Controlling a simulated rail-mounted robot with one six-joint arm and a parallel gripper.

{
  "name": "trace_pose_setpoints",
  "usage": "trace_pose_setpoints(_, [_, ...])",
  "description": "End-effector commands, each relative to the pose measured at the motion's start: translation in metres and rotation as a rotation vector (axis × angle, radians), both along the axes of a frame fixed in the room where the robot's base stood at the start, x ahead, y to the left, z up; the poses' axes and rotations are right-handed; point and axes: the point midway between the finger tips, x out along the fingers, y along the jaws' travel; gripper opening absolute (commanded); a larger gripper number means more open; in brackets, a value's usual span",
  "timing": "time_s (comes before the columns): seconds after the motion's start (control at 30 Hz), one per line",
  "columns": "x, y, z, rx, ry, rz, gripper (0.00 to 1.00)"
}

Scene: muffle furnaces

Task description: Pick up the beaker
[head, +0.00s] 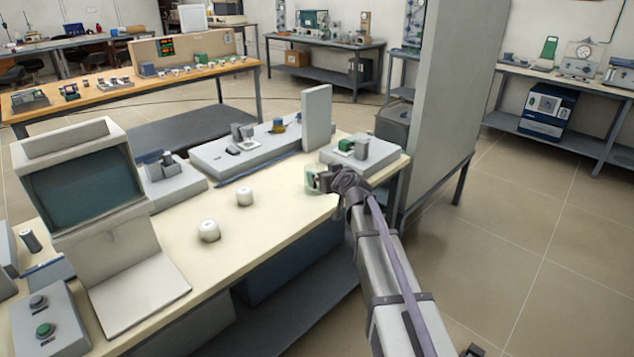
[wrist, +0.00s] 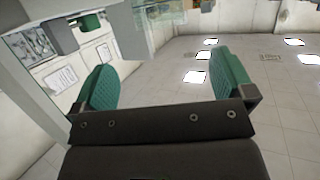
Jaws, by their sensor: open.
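No clear beaker shape can be made out. Two small white rounded vessels stand upright on the cream bench (head: 275,220) in the head view: a nearer one (head: 209,231) and a farther one (head: 245,196). I cannot tell if either is the beaker. My gripper (head: 314,180) is to the right of both, above the bench near its right edge, apart from them. In the wrist view my gripper (wrist: 165,80) shows two green-padded fingers spread wide with nothing between them. The wrist view does not show the vessels.
A boxy pale unit with a dark screen (head: 85,190) stands on the bench's left. A control box with a green button (head: 43,325) is at front left. Grey instruments (head: 250,148) line the back. A tall grey panel (head: 450,90) rises behind my gripper.

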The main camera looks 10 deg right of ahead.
Motion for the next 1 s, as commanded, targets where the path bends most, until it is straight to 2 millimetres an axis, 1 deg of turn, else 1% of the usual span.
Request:
trace_pose_setpoints(0.03, [0.011, 0.002, -0.006, -0.001, 0.000, 0.001, 1.00])
trace_pose_setpoints(0.1, [0.026, 0.005, -0.011, -0.001, 0.001, 0.002, 1.00])
trace_pose_setpoints(0.2, [0.041, 0.009, -0.016, 0.001, 0.001, 0.003, 1.00])
trace_pose_setpoints(0.37, [0.045, 0.011, -0.016, 0.000, 0.002, 0.002, 1.00])
trace_pose_setpoints(0.43, [0.051, 0.012, -0.019, 0.000, 0.002, 0.002, 1.00])
trace_pose_setpoints(0.6, [0.082, 0.019, -0.031, 0.001, 0.002, 0.002, 1.00])
trace_pose_setpoints(0.67, [0.090, 0.021, -0.033, 0.000, 0.002, 0.002, 1.00])
trace_pose_setpoints(0.73, [0.093, 0.022, -0.032, 0.000, 0.002, 0.002, 1.00])
trace_pose_setpoints(0.9, [0.091, 0.022, -0.031, 0.001, 0.002, 0.002, 0.99])
trace_pose_setpoints(1.0, [0.091, 0.022, -0.031, 0.001, 0.002, 0.002, 0.89])
